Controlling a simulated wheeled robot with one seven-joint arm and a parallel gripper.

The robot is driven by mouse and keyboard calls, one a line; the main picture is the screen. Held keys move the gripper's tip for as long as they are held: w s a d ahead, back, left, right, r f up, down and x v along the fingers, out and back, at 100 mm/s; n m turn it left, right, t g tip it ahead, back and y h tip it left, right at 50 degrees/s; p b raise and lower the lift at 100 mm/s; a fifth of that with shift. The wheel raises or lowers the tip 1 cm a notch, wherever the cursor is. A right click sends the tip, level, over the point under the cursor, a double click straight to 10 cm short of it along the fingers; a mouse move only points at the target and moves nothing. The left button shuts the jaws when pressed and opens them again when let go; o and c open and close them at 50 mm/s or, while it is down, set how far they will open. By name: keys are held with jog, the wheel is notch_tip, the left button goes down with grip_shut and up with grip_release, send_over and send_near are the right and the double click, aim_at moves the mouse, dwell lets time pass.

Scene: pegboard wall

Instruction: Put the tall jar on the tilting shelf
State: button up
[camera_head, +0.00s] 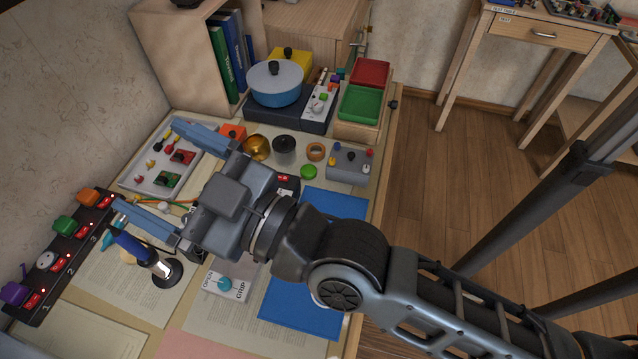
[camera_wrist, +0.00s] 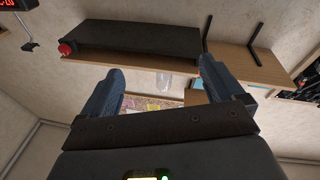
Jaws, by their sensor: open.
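My gripper (camera_head: 146,166) is open over the left part of the desk, its two blue-grey fingers wide apart with nothing held. In the wrist view my gripper (camera_wrist: 165,70) faces a wall with shelves. A pale, see-through upright shape (camera_wrist: 178,82) shows between the fingertips, farther off; it may be the tall jar, but it is too faint to be sure. A dark slab-like shelf (camera_wrist: 140,38) with a red knob (camera_wrist: 65,49) at its left end is above the fingers. I cannot tell whether it is the tilting shelf. No tall jar is clear in the head view.
A wooden shelf (camera_wrist: 250,72) with black brackets is at the right of the wrist view. On the desk are a blue pot (camera_head: 276,84), a green tray (camera_head: 361,103), a lamp-like item (camera_head: 164,268) and a grey control box (camera_head: 348,165). Open floor (camera_head: 415,190) lies right of the desk.

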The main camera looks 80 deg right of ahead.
jog(key=s+f+g+y, duration=0.1)
jog(key=s+f, duration=0.4)
jog(key=s, duration=0.6)
jog(key=s+d+f+g+y, duration=0.1)
jog(key=s+f+g, duration=0.3)
jog(key=s, duration=0.6)
jog(key=shift+s+d+f+m+y, duration=0.25)
jog(key=shift+s+f+m+y, duration=0.1)
jog(key=shift+f+m+y, duration=0.05)
